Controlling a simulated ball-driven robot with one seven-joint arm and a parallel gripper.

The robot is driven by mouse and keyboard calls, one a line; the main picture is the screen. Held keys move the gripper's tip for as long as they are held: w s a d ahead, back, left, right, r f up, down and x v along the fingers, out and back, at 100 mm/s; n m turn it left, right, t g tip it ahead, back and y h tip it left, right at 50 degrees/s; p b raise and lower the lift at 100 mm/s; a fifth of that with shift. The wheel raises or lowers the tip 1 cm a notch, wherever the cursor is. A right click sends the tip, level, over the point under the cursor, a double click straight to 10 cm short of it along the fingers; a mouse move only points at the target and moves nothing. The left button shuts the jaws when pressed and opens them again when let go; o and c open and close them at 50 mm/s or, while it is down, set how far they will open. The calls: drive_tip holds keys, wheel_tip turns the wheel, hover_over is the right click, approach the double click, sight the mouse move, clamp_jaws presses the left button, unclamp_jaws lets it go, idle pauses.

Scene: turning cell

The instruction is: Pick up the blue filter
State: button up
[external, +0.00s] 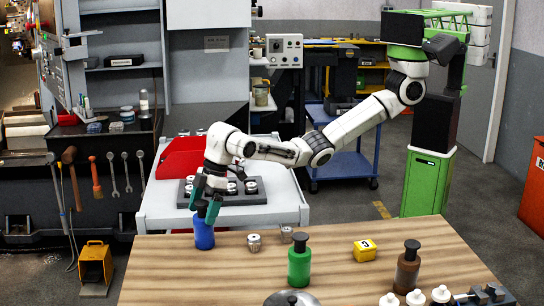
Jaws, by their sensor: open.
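The blue filter (204,236) is a blue cylinder with a dark upper part, standing upright near the back left edge of the wooden table (190,280). My gripper (206,207) points down directly above it. Its teal fingers are open and reach down to the filter's dark top, with one finger on the near right side. The fingers partly hide the top. I cannot tell whether they touch it.
On the table stand two small metal parts (254,243), a green bottle (299,263), a yellow block (365,251), a brown bottle (407,267) and several white-topped items (415,297). A white cart (280,206) with a red bin (182,158) is behind.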

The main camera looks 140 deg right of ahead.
drive_tip(key=shift+w+f, duration=0.2)
drive_tip(key=shift+f, duration=0.25)
drive_tip(key=c, duration=1.7)
drive_tip(key=shift+r, duration=0.15)
drive_tip(key=shift+r, duration=0.5)
wheel_tip(320, 180, up, 2)
drive_tip(key=shift+r+b, duration=0.1)
drive_tip(key=shift+b, duration=0.3)
drive_tip(key=s+a+r+p, duration=0.4)
drive_tip(key=s+r+p, duration=0.3)
drive_tip(key=s, duration=0.6)
drive_tip(key=v, duration=0.2)
drive_tip(key=shift+w+r, duration=0.15)
drive_tip(key=shift+r, duration=0.2)
